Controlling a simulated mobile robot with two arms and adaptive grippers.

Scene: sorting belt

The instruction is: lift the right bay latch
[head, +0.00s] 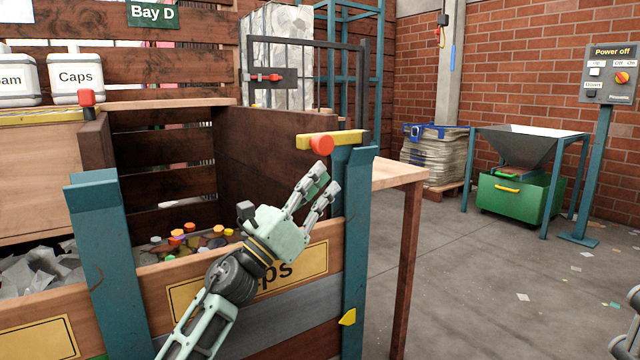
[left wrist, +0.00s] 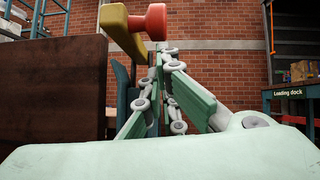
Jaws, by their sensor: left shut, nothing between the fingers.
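The right bay latch (head: 330,140) is a yellow bar with a round red knob, lying about level across the top of the teal post at the bay's right front. In the left wrist view the latch (left wrist: 125,30) is close above the fingers, its red knob to the right. My left gripper (head: 327,178) is shut and empty, its fingertips just below the knob and in front of the post. In the left wrist view the fingertips (left wrist: 167,58) appear just under the knob; whether they touch it is unclear.
The wooden bay's front boards (head: 260,262) are below my left arm, with colored caps (head: 188,238) inside. Another red-knobbed latch (head: 87,98) is at the left. A wooden ledge (head: 400,174) is right of the post. The floor (head: 480,270) beyond is mostly clear.

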